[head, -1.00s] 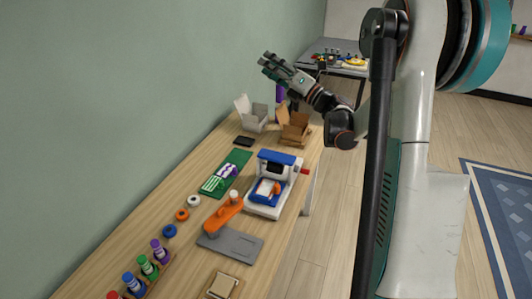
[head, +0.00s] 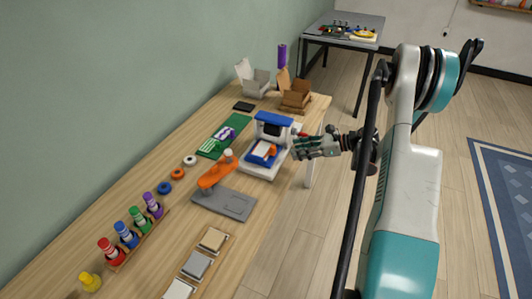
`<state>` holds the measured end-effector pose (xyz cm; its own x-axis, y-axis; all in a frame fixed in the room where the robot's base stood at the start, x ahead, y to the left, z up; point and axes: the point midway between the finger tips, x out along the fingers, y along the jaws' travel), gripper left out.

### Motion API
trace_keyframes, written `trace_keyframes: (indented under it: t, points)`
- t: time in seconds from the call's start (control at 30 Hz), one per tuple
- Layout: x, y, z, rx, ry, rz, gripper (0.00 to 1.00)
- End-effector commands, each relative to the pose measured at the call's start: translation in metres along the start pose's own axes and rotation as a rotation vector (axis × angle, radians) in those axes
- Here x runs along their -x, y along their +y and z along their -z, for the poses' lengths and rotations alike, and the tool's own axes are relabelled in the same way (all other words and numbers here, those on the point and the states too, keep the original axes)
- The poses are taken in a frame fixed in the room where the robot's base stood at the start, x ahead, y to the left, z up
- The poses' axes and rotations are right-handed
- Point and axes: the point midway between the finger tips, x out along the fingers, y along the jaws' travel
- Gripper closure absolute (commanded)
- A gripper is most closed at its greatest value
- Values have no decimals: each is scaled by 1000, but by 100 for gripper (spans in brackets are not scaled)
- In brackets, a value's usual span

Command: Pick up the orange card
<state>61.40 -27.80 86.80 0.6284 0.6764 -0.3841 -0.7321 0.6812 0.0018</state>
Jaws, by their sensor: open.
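I cannot pick out an orange card for certain. A small orange piece (head: 272,150) shows on the blue bed of a white and blue machine (head: 273,129) on the wooden table; whether it is a card is too small to tell. My gripper (head: 297,148) is open at the right side of this machine, near the table's right edge, with its fingers pointing left. I cannot tell whether the fingertips touch the machine. Nothing shows held in it.
Left of the machine are an orange tool (head: 216,172), a grey plate (head: 224,203) and a green board (head: 222,137). Coloured bottles (head: 126,235) in a rack and a tray of pale samples (head: 196,265) are in front. Open boxes (head: 296,97) stand behind.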

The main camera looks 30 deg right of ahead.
Motion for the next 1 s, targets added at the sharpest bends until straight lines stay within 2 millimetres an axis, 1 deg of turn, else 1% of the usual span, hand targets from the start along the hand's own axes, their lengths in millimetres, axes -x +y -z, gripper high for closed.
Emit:
trace_keyframes:
  t: [0.03, 0.1, 0.2, 0.37, 0.47, 0.73, 0.83, 1.0]
  points:
    - [-11, 1, 2, 1, 0, -3, 59]
    - [-21, 0, 1, 1, -1, -2, 59]
    - [-30, 0, 0, -1, -1, -1, 59]
    - [-37, 0, -1, -1, -1, 0, 59]
    - [-45, 0, -1, -1, -1, 0, 59]
    - [-82, -1, -4, 0, -1, -1, 59]
    - [-87, -2, -5, -2, -1, 1, 59]
    - [-86, -2, -6, -2, -1, 1, 59]
